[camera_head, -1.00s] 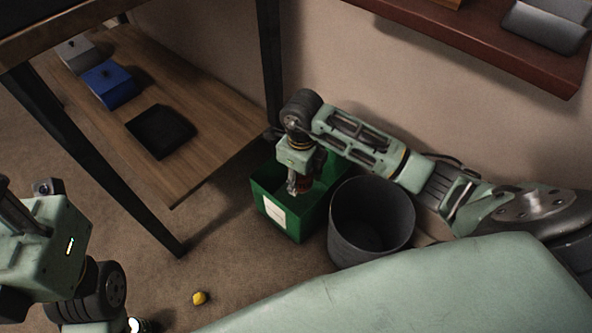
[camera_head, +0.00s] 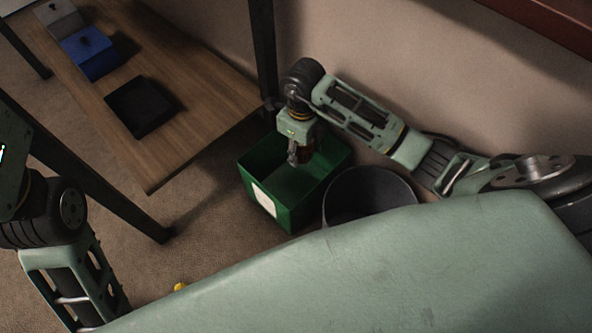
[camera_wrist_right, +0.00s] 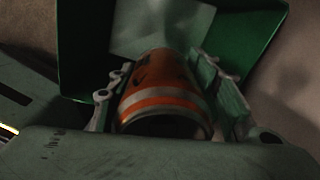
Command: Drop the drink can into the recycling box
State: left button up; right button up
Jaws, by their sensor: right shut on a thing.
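The drink can (camera_wrist_right: 160,88), orange with a white band, sits between the fingers of my right gripper in the right wrist view. My right gripper (camera_head: 300,158) is shut on it and points down over the green recycling box (camera_head: 289,215) in the head view. The box also shows behind the can in the right wrist view (camera_wrist_right: 85,45). The box is open at the top and has a white label on its front. In the head view the can is mostly hidden by the gripper. My left arm is at the left edge, and its gripper is out of view.
A dark round bin (camera_head: 368,192) stands right beside the box. A wooden shelf board (camera_head: 190,100) with a black tray (camera_head: 142,106) and a blue box (camera_head: 90,54) is at the left, with dark table legs. A small yellow object (camera_head: 180,287) lies on the floor.

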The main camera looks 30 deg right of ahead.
jog(key=o, duration=0.9)
jog(key=shift+c, duration=0.2)
notch_tip(320, 180, up, 8)
jog(key=shift+f, duration=0.25)
